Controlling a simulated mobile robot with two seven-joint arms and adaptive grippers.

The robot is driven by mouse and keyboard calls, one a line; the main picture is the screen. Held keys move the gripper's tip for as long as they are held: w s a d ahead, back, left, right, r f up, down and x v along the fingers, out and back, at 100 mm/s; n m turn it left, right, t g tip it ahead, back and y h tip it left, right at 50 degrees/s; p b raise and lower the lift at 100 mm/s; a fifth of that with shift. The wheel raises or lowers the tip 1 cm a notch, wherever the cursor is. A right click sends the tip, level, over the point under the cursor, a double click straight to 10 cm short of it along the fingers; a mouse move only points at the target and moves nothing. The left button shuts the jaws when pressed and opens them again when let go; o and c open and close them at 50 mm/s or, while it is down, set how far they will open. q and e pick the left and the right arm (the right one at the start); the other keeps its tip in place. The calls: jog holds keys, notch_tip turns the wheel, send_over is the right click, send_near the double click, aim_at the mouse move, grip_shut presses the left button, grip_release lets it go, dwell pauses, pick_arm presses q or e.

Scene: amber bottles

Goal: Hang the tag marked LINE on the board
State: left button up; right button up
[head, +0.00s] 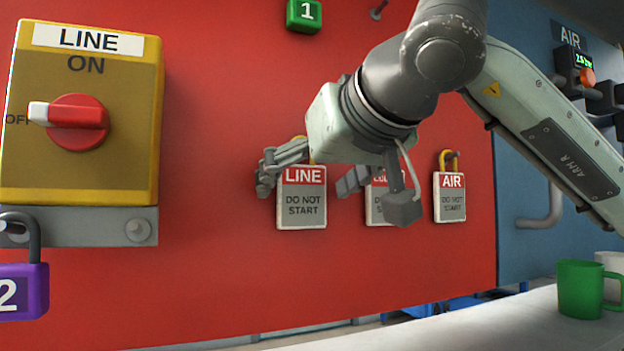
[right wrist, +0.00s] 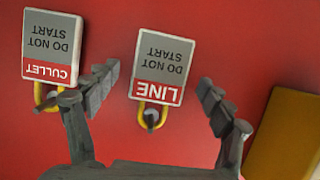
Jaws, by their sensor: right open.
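The LINE tag (head: 302,212), white and grey with a red header, hangs by a yellow loop on the red board (head: 230,270). In the right wrist view the LINE tag (right wrist: 163,60) appears upside down, its yellow loop around a peg. My right gripper (head: 310,183) is open in front of the board, with its fingers on either side of the tag. The right wrist view shows my right gripper's fingers (right wrist: 155,95) spread, with the loop between them and no visible grip. My left gripper is not in view.
The CULLET tag (right wrist: 50,45) hangs close beside one finger; the AIR tag (head: 450,205) hangs farther right. A yellow LINE switch box (head: 130,160) with a red handle (head: 78,122) is at left, above a purple padlock (head: 35,290). A green mug (head: 580,290) stands at lower right.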

jog(key=c, duration=1.2)
jog(key=shift+r+p, duration=0.4)
jog(key=shift+r, duration=0.2)
jog(key=shift+c, duration=0.2)
jog(key=shift+s, duration=0.1)
jog(key=s+d+b, duration=0.1)
jog(key=s+d, duration=0.1)
jog(key=s, duration=0.4)
jog(key=shift+s+d, duration=0.15)
jog(key=shift+d, duration=0.25)
